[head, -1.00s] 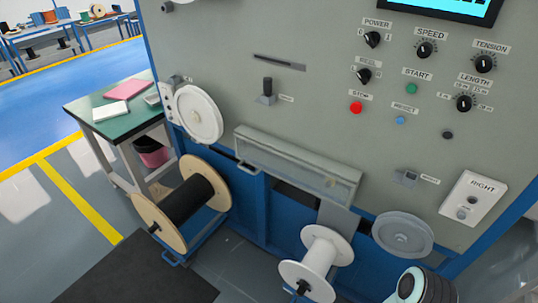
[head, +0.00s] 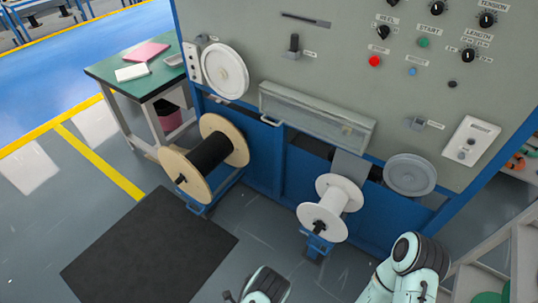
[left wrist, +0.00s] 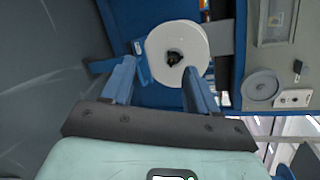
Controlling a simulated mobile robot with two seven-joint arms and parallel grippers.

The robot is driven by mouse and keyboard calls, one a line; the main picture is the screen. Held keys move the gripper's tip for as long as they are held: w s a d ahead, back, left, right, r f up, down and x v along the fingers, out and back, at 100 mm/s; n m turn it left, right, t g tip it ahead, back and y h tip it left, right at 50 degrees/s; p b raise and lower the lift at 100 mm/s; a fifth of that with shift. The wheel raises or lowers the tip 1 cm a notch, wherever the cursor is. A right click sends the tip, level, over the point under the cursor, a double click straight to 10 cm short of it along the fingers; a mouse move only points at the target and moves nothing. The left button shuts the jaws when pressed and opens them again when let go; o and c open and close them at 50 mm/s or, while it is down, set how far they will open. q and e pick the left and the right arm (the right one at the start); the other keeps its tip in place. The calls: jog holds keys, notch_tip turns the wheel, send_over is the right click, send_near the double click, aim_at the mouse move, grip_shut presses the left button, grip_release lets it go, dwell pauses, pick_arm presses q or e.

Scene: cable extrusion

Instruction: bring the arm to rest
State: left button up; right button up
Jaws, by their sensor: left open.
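My left gripper (left wrist: 160,68) is open in the left wrist view, with its two blue fingers apart and nothing between them. The white spool (left wrist: 170,45) shows beyond the fingertips, and they look apart from it, though the exact gap is hard to judge. In the head view the white spool (head: 325,213) sits on a blue holder at the machine's foot. Pale links of my arms show at the bottom edge of the head view; no gripper fingers can be made out there. My right gripper is not in view.
The grey machine panel (head: 350,85) with knobs and buttons stands ahead. A spool of black cable (head: 210,153) sits on a blue stand at left. A green-topped table (head: 110,75) is behind it. A dark mat (head: 150,250) lies on open floor. Grey steps (head: 500,255) stand at right.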

pick_arm(q)
jog(key=s+a+f+n+g+y, duration=0.55)
jog(key=s+a+n+g, duration=0.45)
jog(key=n, duration=0.7)
jog(key=s+r+n+g+h, duration=0.4)
jog(key=s+r+n+g, duration=0.1)
jog(key=s+n, duration=0.8)
jog(key=w+f+n+t+b, duration=0.15)
jog(key=w+f+b, duration=0.25)
jog(key=f+b, duration=0.6)
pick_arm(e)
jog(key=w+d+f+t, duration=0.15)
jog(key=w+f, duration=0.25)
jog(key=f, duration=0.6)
pick_arm(q)
notch_tip(320, 180, up, 16)
jog(key=g+p, duration=0.1)
jog(key=p, duration=1.4)
jog(key=shift+s+d+r+g, duration=0.15)
jog(key=shift+s+r+g, duration=0.05)
jog(key=shift+s+g, duration=0.2)
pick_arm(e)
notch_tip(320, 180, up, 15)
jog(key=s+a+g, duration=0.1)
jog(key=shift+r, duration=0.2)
pick_arm(q)
jog(key=shift+s, duration=0.1)
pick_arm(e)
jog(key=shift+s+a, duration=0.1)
